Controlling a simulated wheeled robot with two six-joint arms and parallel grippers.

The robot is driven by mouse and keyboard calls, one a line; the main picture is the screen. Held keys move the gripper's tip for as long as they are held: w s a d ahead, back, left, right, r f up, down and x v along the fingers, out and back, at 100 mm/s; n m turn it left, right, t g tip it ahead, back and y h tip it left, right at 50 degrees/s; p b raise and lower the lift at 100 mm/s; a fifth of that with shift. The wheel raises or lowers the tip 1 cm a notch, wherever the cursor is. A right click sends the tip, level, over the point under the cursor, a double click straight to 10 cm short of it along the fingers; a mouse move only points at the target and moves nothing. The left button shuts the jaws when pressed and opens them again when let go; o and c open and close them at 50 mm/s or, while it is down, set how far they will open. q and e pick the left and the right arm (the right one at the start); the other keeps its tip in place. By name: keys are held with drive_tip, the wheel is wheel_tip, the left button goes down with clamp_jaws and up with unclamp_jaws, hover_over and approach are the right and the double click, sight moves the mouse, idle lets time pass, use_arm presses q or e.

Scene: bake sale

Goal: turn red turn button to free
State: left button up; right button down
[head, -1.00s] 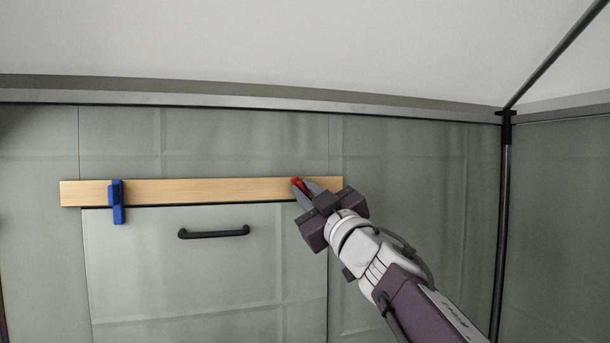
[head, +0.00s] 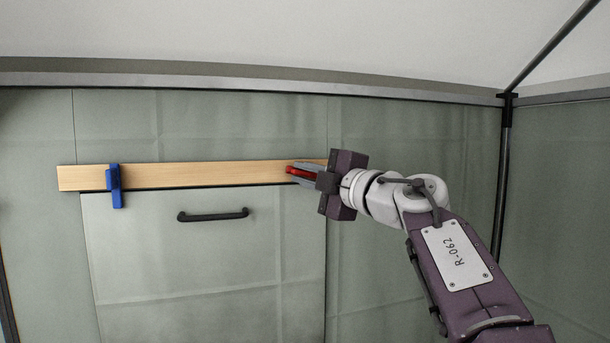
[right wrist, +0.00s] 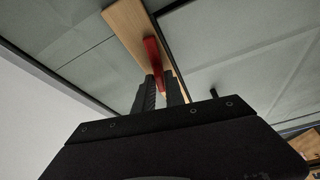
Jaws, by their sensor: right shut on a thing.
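The red turn button (head: 299,171) is on the right part of a wooden strip (head: 210,175). It lies roughly level, along the strip, partly hidden by the fingers in the head view. In the right wrist view the red turn button (right wrist: 154,52) shows as a long red bar running from the wood down between the fingers. My right gripper (head: 300,173) comes in from the right, also roughly level, and is shut on the red turn button. The right wrist view shows its fingers (right wrist: 159,90) on either side of the bar. My left gripper is not in view.
A blue turn button (head: 115,185) stands upright at the strip's left, overlapping the top edge of a grey-green panel (head: 150,265). The panel has a dark handle (head: 213,215). A dark post (head: 503,170) stands at the right. The space before the panel's left is clear.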

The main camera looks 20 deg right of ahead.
drive_tip(key=shift+n+g, duration=0.3)
drive_tip(key=shift+n, duration=0.3)
drive_tip(key=c, duration=1.5)
unclamp_jaws()
